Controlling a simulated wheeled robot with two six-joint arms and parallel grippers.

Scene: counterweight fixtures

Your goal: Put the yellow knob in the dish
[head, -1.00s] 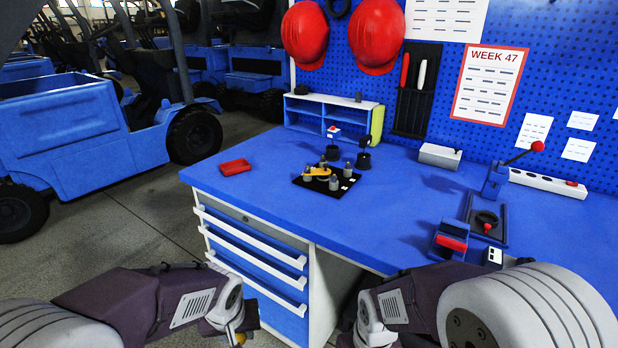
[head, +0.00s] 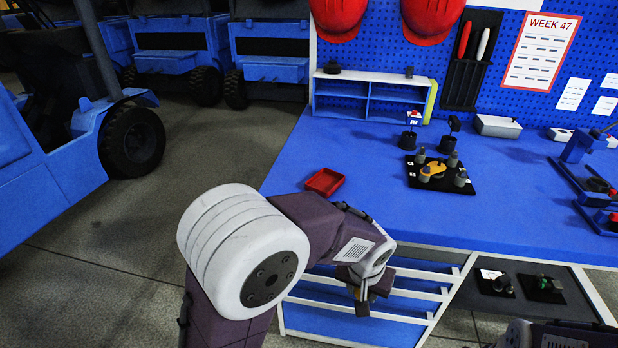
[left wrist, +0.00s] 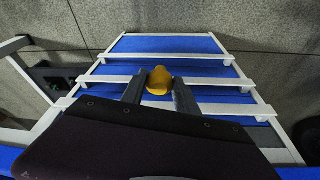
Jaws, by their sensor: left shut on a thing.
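The yellow knob (left wrist: 159,82) is between the two dark fingers of my left gripper (left wrist: 160,98) in the left wrist view, and the gripper is shut on it.
A black board (head: 465,187) with grey pegs and a yellow part stands right of the dish. Two dark stands (head: 410,142) are behind it, and a blue shelf (head: 368,112) is at the back. The benchtop around the dish is clear.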

